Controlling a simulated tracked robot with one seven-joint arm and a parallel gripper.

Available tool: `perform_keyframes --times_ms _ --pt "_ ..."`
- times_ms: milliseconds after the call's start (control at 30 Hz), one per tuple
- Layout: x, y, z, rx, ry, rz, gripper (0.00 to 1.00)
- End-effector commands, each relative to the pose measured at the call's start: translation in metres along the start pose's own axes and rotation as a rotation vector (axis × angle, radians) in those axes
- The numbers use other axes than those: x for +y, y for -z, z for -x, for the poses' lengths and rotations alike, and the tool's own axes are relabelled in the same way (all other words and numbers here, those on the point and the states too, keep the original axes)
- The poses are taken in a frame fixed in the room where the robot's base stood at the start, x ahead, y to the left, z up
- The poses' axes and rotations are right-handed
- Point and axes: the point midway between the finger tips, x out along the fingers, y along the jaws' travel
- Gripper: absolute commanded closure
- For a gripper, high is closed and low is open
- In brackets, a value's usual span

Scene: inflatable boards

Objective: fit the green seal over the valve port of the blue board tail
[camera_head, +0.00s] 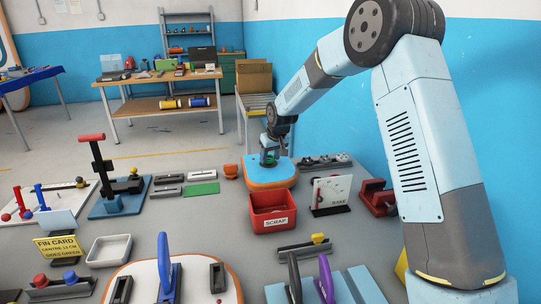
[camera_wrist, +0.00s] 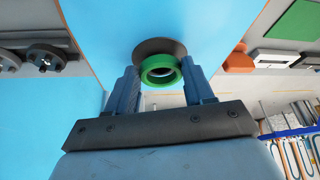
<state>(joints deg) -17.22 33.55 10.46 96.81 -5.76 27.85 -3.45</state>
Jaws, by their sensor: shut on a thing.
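The green seal (camera_wrist: 162,70) is a ring held between the two fingers of my gripper (camera_wrist: 162,88) in the wrist view. A dark round valve port (camera_wrist: 160,46) shows just behind it on the blue board tail (camera_wrist: 110,25). The seal overlaps the port's lower part in that view; I cannot tell whether they touch. In the head view my gripper (camera_head: 269,157) is over the blue board tail (camera_head: 268,177), which has an orange and white edge. There the seal is a small green spot at the fingers, and the port is mostly hidden.
A red scrap bin (camera_head: 272,211) stands in front of the board tail. An orange object (camera_head: 231,171) and a green plate (camera_head: 201,189) lie to its left. Black round parts (camera_head: 325,161) lie to its right. A white panel (camera_head: 331,192) stands upright near the bin.

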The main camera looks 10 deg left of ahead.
Motion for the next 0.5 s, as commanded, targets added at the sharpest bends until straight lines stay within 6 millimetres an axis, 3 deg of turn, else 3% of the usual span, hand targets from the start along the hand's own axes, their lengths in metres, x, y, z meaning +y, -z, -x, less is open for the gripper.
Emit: perform_keyframes --times_ms 500 --pt "0.0 -0.004 -0.0099 0.0 0.0 0.0 0.76"
